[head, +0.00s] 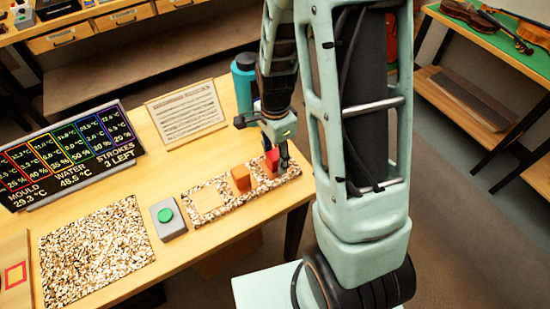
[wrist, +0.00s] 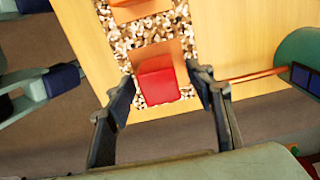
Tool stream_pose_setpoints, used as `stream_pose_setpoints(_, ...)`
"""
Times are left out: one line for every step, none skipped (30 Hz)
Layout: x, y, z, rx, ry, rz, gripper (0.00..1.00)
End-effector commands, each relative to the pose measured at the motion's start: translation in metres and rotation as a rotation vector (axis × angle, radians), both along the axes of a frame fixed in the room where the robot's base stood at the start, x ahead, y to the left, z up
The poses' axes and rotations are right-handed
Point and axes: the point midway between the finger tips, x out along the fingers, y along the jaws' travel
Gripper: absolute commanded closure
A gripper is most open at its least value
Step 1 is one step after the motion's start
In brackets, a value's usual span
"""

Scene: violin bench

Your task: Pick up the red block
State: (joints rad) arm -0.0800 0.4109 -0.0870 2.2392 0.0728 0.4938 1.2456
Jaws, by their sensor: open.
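The red block (head: 272,159) stands at the right end of a speckled strip (head: 233,194) on the wooden table in the head view. In the wrist view the red block (wrist: 157,80) lies between the two spread fingers of my gripper (wrist: 160,100), with gaps on both sides. My gripper (head: 279,158) is at the block in the head view and partly hides it. The gripper is open and holds nothing.
An orange block (head: 241,178) stands just left of the red one on the strip. A grey box with a green button (head: 167,217), a speckled mat (head: 96,252), a display board (head: 70,157), a text card (head: 186,114) and a teal bottle (head: 244,82) share the table (head: 215,240).

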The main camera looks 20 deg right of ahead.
Motion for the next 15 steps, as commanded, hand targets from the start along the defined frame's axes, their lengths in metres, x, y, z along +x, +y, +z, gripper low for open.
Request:
stream_pose_setpoints(-0.0008, 0.0000, -0.0037, 0.000, 0.002, 0.000, 0.51)
stream_pose_setpoints(-0.0006, 0.0000, -0.0049, 0.000, 0.002, 0.000, 0.51)
stream_pose_setpoints(-0.0005, 0.0001, -0.0060, 0.000, 0.001, 0.000, 0.51)
stream_pose_setpoints(-0.0003, 0.0001, -0.0065, 0.000, 0.000, 0.000, 0.51)
stream_pose_setpoints(-0.0002, 0.0001, -0.0067, 0.000, 0.000, 0.000, 0.51)
stream_pose_setpoints(-0.0002, 0.0002, -0.0067, 0.000, 0.000, 0.000, 0.51)
stream_pose_setpoints(-0.0002, 0.0002, -0.0066, 0.000, 0.000, 0.000, 0.51)
stream_pose_setpoints(-0.0002, 0.0002, -0.0065, 0.000, 0.000, 0.000, 0.51)
stream_pose_setpoints(-0.0002, 0.0002, -0.0065, 0.000, 0.000, 0.000, 0.51)
stream_pose_setpoints(-0.0002, 0.0002, -0.0065, 0.000, 0.000, 0.000, 0.52)
stream_pose_setpoints(-0.0001, 0.0001, -0.0064, 0.000, 0.000, 0.000, 0.55)
stream_pose_setpoints(-0.0002, 0.0002, -0.0064, 0.000, 0.000, 0.001, 0.60)
stream_pose_setpoints(-0.0001, 0.0001, -0.0064, 0.000, 0.000, 0.000, 0.63)
stream_pose_setpoints(-0.0001, 0.0001, -0.0063, 0.000, 0.000, 0.000, 0.66)
stream_pose_setpoints(0.0000, 0.0001, -0.0063, 0.000, 0.000, 0.000, 0.71)
